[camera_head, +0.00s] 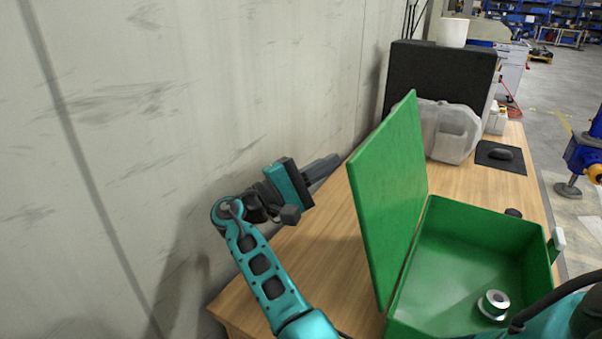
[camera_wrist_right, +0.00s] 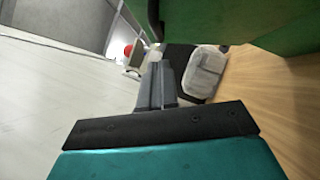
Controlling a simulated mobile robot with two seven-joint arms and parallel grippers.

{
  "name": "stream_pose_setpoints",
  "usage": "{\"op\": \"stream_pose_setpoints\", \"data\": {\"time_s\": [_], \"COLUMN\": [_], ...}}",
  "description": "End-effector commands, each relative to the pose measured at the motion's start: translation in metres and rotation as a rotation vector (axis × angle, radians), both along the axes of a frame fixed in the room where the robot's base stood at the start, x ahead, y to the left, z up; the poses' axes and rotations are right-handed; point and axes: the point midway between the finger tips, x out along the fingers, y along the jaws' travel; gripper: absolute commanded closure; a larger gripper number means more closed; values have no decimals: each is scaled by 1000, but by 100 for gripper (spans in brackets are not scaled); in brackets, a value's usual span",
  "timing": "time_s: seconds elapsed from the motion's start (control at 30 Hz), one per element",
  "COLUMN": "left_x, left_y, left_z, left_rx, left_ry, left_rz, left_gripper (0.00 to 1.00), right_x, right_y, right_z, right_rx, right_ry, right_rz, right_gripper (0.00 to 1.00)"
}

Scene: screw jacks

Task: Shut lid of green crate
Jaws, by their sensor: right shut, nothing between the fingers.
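The green crate (camera_head: 466,244) stands on the wooden table. Its lid (camera_head: 392,197) is open and stands nearly upright on the crate's left side. My right gripper (camera_head: 328,165) is on the wall side of the lid, left of it and apart from it in the head view. Its fingers are shut and empty. In the right wrist view the gripper (camera_wrist_right: 158,84) points along the wall, with green surface of the lid (camera_wrist_right: 215,18) above and to the right. My left gripper is not in view.
A white and grey round part (camera_head: 493,304) lies inside the crate. A clear plastic case (camera_head: 449,131), a black box (camera_head: 440,78) and a mouse on a pad (camera_head: 501,155) are behind it. A grey wall (camera_head: 200,90) stands close on the left.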

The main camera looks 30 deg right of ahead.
Motion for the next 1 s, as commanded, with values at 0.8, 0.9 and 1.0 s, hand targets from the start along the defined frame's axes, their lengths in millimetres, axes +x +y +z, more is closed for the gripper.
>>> {"op": "stream_pose_setpoints", "data": {"time_s": [0.8,0.9,1.0], "left_x": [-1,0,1], "left_y": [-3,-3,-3], "left_z": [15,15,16], "left_rx": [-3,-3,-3], "left_ry": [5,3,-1], "left_rz": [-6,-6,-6], "left_gripper": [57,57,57], "right_x": [-28,-28,-27], "right_y": [-28,-29,-33], "right_z": [20,21,23], "right_rx": [0,2,6], "right_ry": [0,-3,-12], "right_rz": [1,1,0], "right_gripper": [100,100,100]}}
